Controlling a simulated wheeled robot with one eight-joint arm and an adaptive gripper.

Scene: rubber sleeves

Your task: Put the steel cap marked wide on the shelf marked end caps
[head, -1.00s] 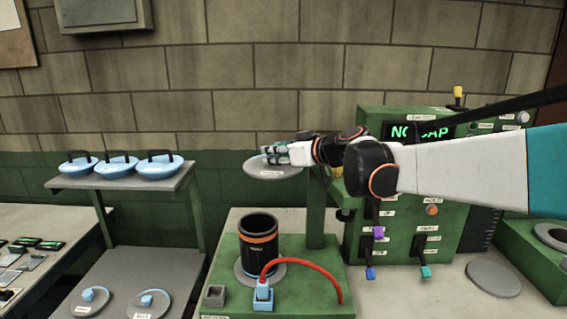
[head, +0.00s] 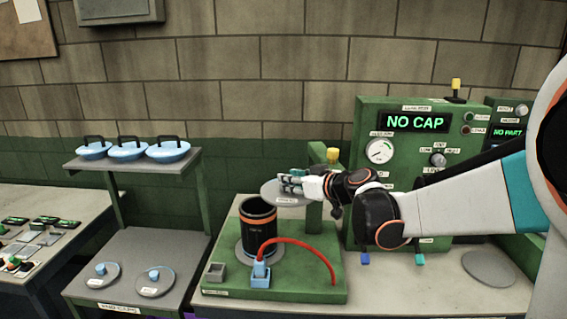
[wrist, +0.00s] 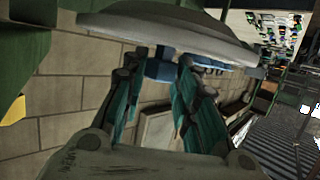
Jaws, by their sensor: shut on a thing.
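My gripper (head: 288,181) is shut on the blue knob of a grey steel cap (head: 270,190), a wide flat disc held beside and slightly above the black cylinder. Its small label is too small to read. In the wrist view the cap (wrist: 165,30) crosses the top, with the fingers at its blue knob (wrist: 160,68). The shelf marked end caps (head: 125,250) is the low grey board at left, its label on the front edge. It bears two grey caps with blue knobs, a smaller one (head: 96,280) and a larger one (head: 148,290).
A black cylinder (head: 257,225) with an orange band stands on the green fixture (head: 310,285), with a red hose beside it. An upper shelf (head: 190,160) holds three blue lids with black handles. The green machine (head: 430,180) reads NO CAP. Bare board remains behind the two caps.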

